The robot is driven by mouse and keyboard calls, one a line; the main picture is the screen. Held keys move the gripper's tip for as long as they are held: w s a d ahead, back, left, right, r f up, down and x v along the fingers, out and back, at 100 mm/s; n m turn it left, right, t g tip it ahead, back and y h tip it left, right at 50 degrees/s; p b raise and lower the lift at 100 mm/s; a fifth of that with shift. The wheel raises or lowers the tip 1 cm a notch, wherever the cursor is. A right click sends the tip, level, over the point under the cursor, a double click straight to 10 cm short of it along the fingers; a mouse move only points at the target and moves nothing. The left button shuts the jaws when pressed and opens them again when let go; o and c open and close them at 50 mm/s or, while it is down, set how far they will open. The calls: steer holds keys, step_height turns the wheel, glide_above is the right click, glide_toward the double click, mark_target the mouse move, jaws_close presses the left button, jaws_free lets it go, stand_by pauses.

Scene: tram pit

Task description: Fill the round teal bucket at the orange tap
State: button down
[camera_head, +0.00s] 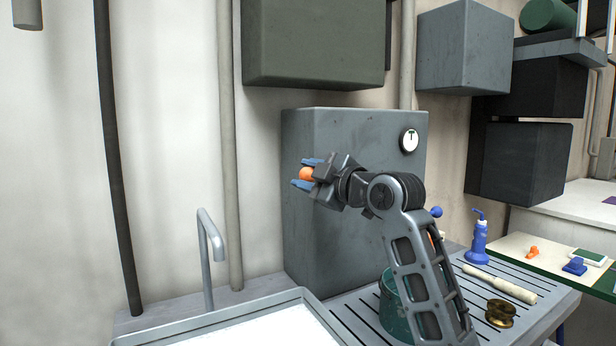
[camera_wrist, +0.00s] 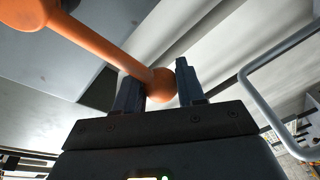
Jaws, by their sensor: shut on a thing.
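My gripper (camera_head: 302,174) is shut on the orange ball end of an orange lever (camera_head: 307,174), in front of the grey wall box (camera_head: 340,135). In the wrist view, the fingers (camera_wrist: 161,85) stand on either side of the ball, and the orange lever (camera_wrist: 105,45) runs to a larger orange knob (camera_wrist: 27,12) at upper left. The round teal bucket (camera_head: 394,312) stands on the slatted counter, partly hidden behind my arm. Its inside is hidden. A small orange part (camera_head: 441,236) shows behind my arm, above the bucket. No water is visible.
A grey spout (camera_head: 208,240) rises beside a pale sink (camera_head: 255,333) at left. On the right are a blue bottle (camera_head: 478,243), a pale roller (camera_head: 500,285), and a brass piece (camera_head: 500,313). Grey cabinets (camera_head: 465,50) hang above.

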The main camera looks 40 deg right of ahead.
steer(key=shift+d+r+m+t+p, duration=0.15)
steer(key=shift+r+m+p, duration=0.2)
steer(key=shift+r+m, duration=0.4)
steer(key=shift+r+m+t+p, duration=0.15)
steer(key=shift+r+m+p, duration=0.15)
steer(key=shift+r+m, duration=0.45)
steer(key=shift+s+d+r+m+p, duration=0.1)
steer(key=shift+d+r+m+p, duration=0.1)
steer(key=shift+r+m, duration=0.25)
steer(key=shift+s+d+r+m+p, duration=0.1)
steer(key=shift+r+m+p, duration=0.15)
steer(key=shift+m, duration=0.4)
steer(key=shift+d+r+m+h, duration=0.4)
steer(key=shift+r+m, duration=0.15)
steer(key=shift+m, duration=0.25)
steer(key=c, duration=0.7)
jaws_free()
steer(key=shift+r, duration=0.1)
steer(key=shift+s, duration=0.1)
steer(key=s+b, duration=0.1)
steer(key=s, duration=0.6)
steer(key=shift+s+a+f, duration=0.3)
steer(key=shift+a+f, duration=0.1)
steer(key=shift+a, duration=0.05)
